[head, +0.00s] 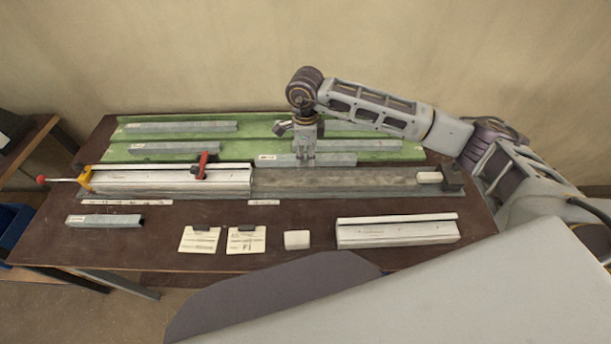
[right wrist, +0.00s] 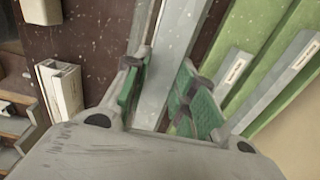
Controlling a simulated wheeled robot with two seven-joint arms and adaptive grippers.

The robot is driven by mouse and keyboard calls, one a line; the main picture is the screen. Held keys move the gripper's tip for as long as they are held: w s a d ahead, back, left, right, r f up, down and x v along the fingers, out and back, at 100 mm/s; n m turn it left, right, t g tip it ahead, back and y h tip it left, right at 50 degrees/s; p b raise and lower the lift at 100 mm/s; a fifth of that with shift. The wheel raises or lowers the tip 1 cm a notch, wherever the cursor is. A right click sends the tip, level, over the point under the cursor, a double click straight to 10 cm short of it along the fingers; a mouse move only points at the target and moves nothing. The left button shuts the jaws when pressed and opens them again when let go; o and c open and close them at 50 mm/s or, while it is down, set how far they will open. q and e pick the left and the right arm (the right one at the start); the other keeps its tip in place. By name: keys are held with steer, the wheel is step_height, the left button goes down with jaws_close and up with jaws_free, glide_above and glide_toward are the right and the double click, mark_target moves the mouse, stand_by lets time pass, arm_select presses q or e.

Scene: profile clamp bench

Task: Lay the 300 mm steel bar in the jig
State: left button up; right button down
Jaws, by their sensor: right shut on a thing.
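My right gripper (head: 302,160) is shut on a grey steel bar (head: 335,160) with a white label near its left end. The bar lies lengthwise along the back edge of the jig (head: 340,180), in front of the green rack. I cannot tell whether it touches anything below. In the right wrist view the bar (right wrist: 178,50) passes between the green-padded fingers of the gripper (right wrist: 160,100). The jig has a white profile (head: 165,180) on its left part, a red clamp (head: 203,166), a yellow end piece (head: 85,179) and a dark right stop (head: 452,180). My left gripper is not in view.
The green rack (head: 255,147) at the back holds several more bars. In front of the jig lie a short grey bar (head: 105,221), two cards (head: 200,240), a small white block (head: 297,240) and a white profile (head: 397,232). The jig's right channel is mostly bare.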

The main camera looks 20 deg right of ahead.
glide_above(306, 181)
steer(key=shift+a+f+p, duration=0.1)
steer(key=shift+f+p, duration=0.35)
steer(key=shift+f, duration=2.1)
steer(key=shift+f, duration=0.1)
steer(key=shift+f+p, duration=0.35)
steer(key=shift+f, duration=1.45)
steer(key=shift+f+b, duration=0.3)
steer(key=shift+b, duration=0.05)
steer(key=c, duration=1.2)
jaws_free()
steer(key=shift+o, duration=0.2)
steer(key=shift+r, duration=0.1)
